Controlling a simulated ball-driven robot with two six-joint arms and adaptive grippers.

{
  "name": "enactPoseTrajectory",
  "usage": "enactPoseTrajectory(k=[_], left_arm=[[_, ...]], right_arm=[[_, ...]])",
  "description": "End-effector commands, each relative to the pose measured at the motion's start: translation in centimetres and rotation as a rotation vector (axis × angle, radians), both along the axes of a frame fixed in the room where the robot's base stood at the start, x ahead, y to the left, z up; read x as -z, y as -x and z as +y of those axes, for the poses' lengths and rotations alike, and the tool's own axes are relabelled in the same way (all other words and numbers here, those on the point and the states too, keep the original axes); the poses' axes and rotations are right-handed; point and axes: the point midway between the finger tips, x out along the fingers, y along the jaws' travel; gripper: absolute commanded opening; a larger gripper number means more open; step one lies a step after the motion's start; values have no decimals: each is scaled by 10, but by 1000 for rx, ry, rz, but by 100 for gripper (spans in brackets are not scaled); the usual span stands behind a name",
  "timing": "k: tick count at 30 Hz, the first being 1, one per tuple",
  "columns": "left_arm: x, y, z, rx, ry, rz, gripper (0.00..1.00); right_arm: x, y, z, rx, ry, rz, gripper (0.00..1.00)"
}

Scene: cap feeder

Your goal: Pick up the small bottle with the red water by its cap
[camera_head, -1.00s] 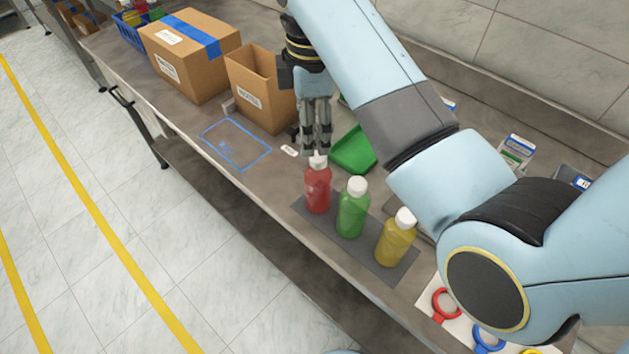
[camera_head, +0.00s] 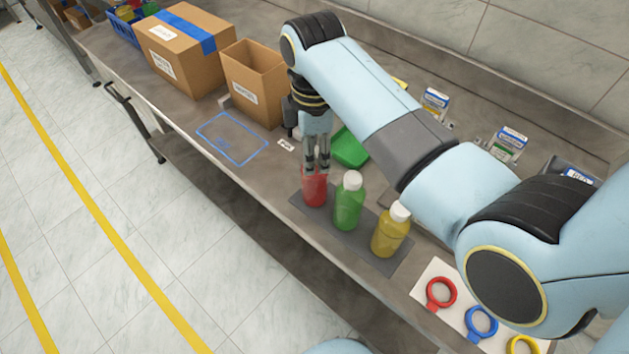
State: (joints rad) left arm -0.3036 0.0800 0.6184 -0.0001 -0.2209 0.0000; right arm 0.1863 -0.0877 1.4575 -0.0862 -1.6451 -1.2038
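The bottle with red water (camera_head: 314,190) stands upright at the left end of a dark mat (camera_head: 375,257). My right gripper (camera_head: 316,166) points down over it, with its fingers at the height of the cap. The fingers hide the white cap, so I cannot tell whether they are closed on it or only around it. The bottle with green water (camera_head: 348,209) and the bottle with yellow water (camera_head: 389,237) stand to its right, both with white caps. My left gripper is not in view.
A green tray (camera_head: 350,150) lies behind the bottles. An open cardboard box (camera_head: 240,92) and a taped box (camera_head: 180,62) stand at the left. A blue outlined area (camera_head: 240,155) is empty. Coloured rings, one red (camera_head: 441,293), lie at the lower right.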

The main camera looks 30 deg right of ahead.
Motion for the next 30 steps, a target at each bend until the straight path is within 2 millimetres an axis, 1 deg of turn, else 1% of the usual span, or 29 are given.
enactPoseTrajectory(k=[1,6,8,20,23,26,30], left_arm=[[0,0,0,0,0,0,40],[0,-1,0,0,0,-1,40],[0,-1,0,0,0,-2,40],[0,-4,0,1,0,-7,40],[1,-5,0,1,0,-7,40],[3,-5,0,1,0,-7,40],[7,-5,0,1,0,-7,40]], right_arm=[[0,0,0,0,0,0,30],[0,0,0,0,0,0,7],[0,0,0,0,0,0,0],[-1,-1,0,0,-1,-1,0],[-5,-1,0,0,-1,-4,0],[-17,-2,0,0,0,-5,0],[-47,-2,0,1,-1,-7,0]])
